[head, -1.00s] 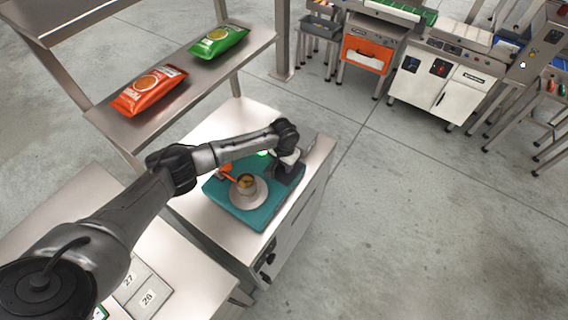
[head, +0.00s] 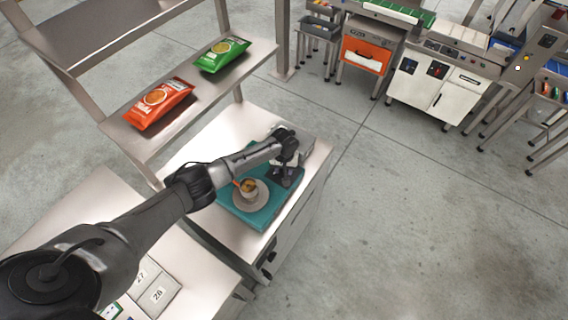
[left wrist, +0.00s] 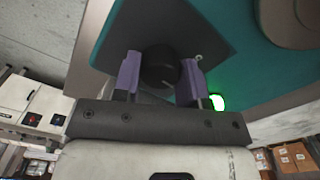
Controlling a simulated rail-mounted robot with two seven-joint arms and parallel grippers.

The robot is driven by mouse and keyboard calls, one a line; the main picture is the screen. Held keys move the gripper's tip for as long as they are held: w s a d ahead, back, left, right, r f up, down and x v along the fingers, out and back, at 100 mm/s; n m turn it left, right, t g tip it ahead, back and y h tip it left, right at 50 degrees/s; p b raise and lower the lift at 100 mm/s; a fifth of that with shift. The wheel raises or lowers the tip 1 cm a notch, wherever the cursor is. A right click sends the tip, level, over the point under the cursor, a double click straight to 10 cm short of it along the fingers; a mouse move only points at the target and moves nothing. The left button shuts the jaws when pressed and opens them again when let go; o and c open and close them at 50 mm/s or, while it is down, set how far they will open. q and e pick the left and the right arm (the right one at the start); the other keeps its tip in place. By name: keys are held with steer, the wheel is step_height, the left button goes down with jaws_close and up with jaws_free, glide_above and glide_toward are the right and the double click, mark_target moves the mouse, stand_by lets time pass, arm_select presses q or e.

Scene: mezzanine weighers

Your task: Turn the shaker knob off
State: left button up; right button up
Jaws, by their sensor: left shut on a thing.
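A round black knob (left wrist: 158,66) sits on a dark grey panel (left wrist: 165,25) in the left wrist view. My left gripper (left wrist: 160,72) has its two purple fingers on either side of the knob and is shut on it. A green light (left wrist: 217,102) glows beside the right finger. In the head view my left gripper (head: 286,174) is at the right back part of a teal-topped unit (head: 262,215), and the knob is hidden there. My right gripper is in neither view.
A shelf with an orange bag (head: 160,103) and a green bag (head: 221,54) stands behind at left. Open floor lies to the right.

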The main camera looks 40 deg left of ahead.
arm_select(q)
steer(key=n+p, duration=0.3)
steer(key=n, duration=0.1)
steer(key=shift+r, duration=0.1)
steer(key=n+p, duration=0.1)
steer(key=n, duration=0.2)
steer(key=shift+n, duration=0.6)
steer(key=o, duration=0.9)
steer(key=shift+o, duration=0.2)
